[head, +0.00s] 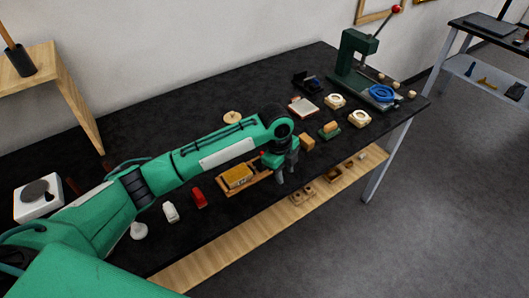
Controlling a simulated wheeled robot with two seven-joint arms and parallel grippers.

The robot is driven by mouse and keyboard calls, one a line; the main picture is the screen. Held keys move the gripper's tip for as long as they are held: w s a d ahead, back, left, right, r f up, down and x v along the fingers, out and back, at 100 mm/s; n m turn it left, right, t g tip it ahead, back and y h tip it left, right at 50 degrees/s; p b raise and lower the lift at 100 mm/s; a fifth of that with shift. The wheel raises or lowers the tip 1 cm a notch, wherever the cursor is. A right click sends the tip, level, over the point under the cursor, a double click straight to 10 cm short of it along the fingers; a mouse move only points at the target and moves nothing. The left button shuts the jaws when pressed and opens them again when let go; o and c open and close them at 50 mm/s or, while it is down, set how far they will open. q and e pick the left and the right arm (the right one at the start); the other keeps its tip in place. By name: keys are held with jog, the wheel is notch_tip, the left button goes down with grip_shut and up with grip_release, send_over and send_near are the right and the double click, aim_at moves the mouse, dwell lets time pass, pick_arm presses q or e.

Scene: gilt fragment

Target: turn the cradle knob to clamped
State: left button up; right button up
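A wooden cradle (258,187) sits near the front edge of the black bench, holding a yellow-brown block (236,176). My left arm reaches across the bench from the left. Its gripper (286,173) points down at the right end of the cradle, close beside it. The gripper and wrist cover that end, so I cannot make out the knob or its setting. A small red spot shows by the wrist, too small to identify. The fingers are dark and close together; I cannot tell whether they grip anything. My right gripper is out of view.
A green press (351,58) with a red-tipped lever stands at the back right beside a blue coil (382,93). Several small blocks and pale ring-topped pieces lie right of the gripper. Red (199,198) and white (170,211) items lie front left. A wooden shelf (230,245) runs below.

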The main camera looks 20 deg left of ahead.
pick_arm(q)
jog(key=w+a+r+m+y, duration=0.1)
jog(key=w+a+r+m, duration=0.1)
jog(key=w+a+r, duration=0.3)
jog(key=w+a+r+m+y, duration=0.1)
jog(key=w+a+r, duration=0.15)
jog(key=r, duration=0.35)
jog(key=shift+g, duration=0.3)
jog(key=f+p, duration=0.1)
jog(key=f, duration=0.3)
jog(key=f+p, duration=0.1)
jog(key=f, duration=0.3)
jog(key=f+p, duration=0.1)
jog(key=f, duration=0.4)
jog(key=shift+s+a+f, duration=0.1)
jog(key=shift+s+a, duration=0.15)
jog(key=shift+a, duration=0.1)
grip_shut()
